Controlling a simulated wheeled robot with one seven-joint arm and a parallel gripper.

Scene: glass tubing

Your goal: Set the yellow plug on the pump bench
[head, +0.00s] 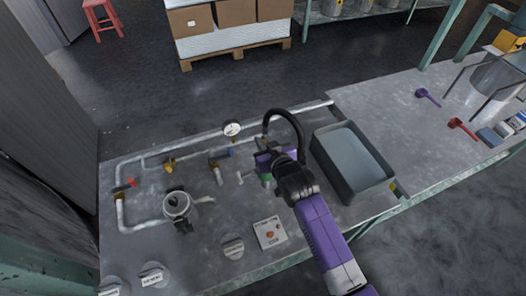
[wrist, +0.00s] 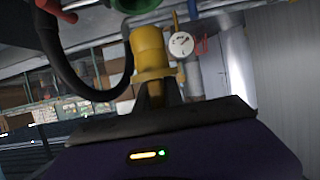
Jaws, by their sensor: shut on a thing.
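My gripper (head: 270,163) is over the middle of the pump bench (head: 200,250) in the head view, left of a grey basin. In the wrist view, the fingers of my gripper (wrist: 166,95) are shut on the yellow plug (wrist: 151,50), which points up and away in that picture. In the head view the plug is mostly hidden by my gripper and arm. I cannot tell how far the plug is from the bench top.
The grey basin (head: 350,160) holds liquid. A gauge (head: 232,129), white pipes with valves (head: 143,165), a pump-like pot (head: 177,205) and a control box (head: 269,232) stand on the bench. Purple (head: 427,97) and red (head: 463,127) tools lie at right.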

